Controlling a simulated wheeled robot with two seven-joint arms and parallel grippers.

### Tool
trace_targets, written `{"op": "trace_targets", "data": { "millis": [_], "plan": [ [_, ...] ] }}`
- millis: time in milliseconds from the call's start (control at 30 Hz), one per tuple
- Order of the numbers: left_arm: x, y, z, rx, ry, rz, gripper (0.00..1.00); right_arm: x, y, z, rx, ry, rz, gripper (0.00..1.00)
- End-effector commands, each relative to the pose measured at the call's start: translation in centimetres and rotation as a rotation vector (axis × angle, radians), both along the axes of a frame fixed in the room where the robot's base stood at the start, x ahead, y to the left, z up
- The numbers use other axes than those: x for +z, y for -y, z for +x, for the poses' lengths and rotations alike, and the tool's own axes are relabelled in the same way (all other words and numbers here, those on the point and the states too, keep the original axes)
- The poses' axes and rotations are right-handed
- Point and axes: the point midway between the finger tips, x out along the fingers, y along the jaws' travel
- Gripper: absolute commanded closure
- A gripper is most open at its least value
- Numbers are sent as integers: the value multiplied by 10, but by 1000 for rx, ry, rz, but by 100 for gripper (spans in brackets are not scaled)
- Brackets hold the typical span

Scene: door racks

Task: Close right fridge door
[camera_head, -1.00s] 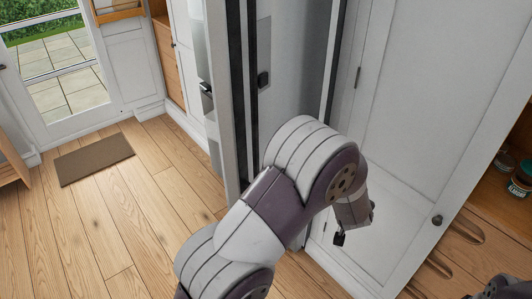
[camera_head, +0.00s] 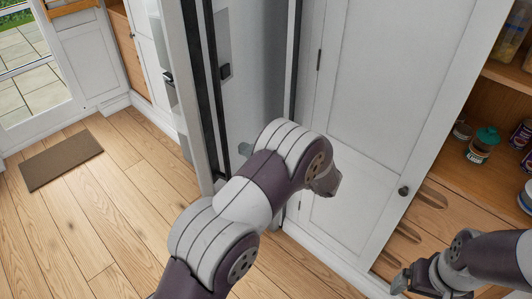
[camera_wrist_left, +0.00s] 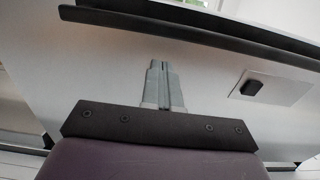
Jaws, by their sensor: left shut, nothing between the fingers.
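The fridge door (camera_head: 240,100) stands open left of centre in the head view, with dark seal strips along its edge and a small black fitting on a plate. The same pale panel, a dark strip and the black fitting (camera_wrist_left: 252,87) show in the left wrist view. My left gripper (camera_wrist_left: 158,64) is shut and empty, its fingers pointing toward the panel. Whether it touches the panel I cannot tell.
A white cabinet door (camera_head: 365,100) with a round knob stands right of the fridge. Wooden shelves with jars (camera_head: 483,143) and drawers are at the far right. A brown mat (camera_head: 60,160) lies on the wooden floor at left, where the floor is otherwise clear.

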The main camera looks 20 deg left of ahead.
Motion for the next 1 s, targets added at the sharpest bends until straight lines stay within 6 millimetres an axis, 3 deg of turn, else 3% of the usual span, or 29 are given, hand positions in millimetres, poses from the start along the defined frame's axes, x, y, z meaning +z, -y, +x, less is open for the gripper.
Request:
{"op": "trace_targets", "data": {
  "millis": [100, 300, 1000],
  "plan": [
    [3, -23, 2, 3, -2, 0, 100, 9, 0, 0, 0, 0, 0, 8],
    [1, -47, 6, 0, -1, 0, 100, 15, 0, 0, 0, 0, 0, 8],
    [1, -63, 6, -25, -1, 0, 100, 19, 0, 0, 0, 0, 0, 8]
  ]
}}
